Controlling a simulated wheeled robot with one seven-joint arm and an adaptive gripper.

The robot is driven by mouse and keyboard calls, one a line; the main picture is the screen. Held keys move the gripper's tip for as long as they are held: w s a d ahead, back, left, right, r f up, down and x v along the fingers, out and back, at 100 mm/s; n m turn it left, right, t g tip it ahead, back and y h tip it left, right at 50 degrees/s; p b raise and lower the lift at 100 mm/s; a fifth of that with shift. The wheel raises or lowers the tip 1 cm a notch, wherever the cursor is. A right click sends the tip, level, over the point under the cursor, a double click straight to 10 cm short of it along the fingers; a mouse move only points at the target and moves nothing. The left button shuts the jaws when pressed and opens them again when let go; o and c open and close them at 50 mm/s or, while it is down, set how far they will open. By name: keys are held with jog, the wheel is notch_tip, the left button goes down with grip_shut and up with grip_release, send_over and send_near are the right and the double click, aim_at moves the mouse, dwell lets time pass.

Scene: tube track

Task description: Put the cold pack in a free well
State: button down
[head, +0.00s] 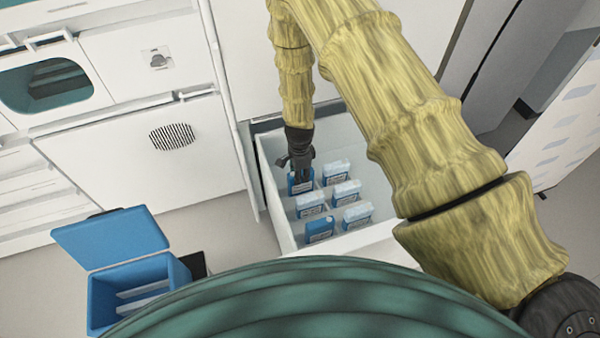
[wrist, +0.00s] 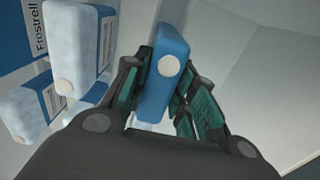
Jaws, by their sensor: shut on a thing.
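My gripper (head: 300,172) reaches down into the back left of an open white drawer (head: 275,195). It is shut on a blue pack (head: 300,186) with a white round cap, which also shows between the green finger pads in the wrist view (wrist: 166,85). No frost shows on this pack. I cannot tell whether it touches the drawer floor. Several frosted, whitish-blue packs stand beside it, such as one on its right (head: 336,172) and one in front (head: 311,206). Another plain blue pack (head: 320,230) stands nearest the drawer front.
A blue cool box (head: 105,300) with its lid (head: 110,238) open stands on the floor at lower left, with pale bars inside. White cabinets (head: 130,150) line the left. The drawer walls close in around my gripper. Floor (head: 225,225) shows between box and drawer.

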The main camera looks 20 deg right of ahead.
jog(key=shift+f, duration=0.25)
jog(key=shift+f, duration=0.25)
dwell(0.3)
jog(key=c, duration=1.1)
grip_release()
jog(key=shift+r, duration=6)
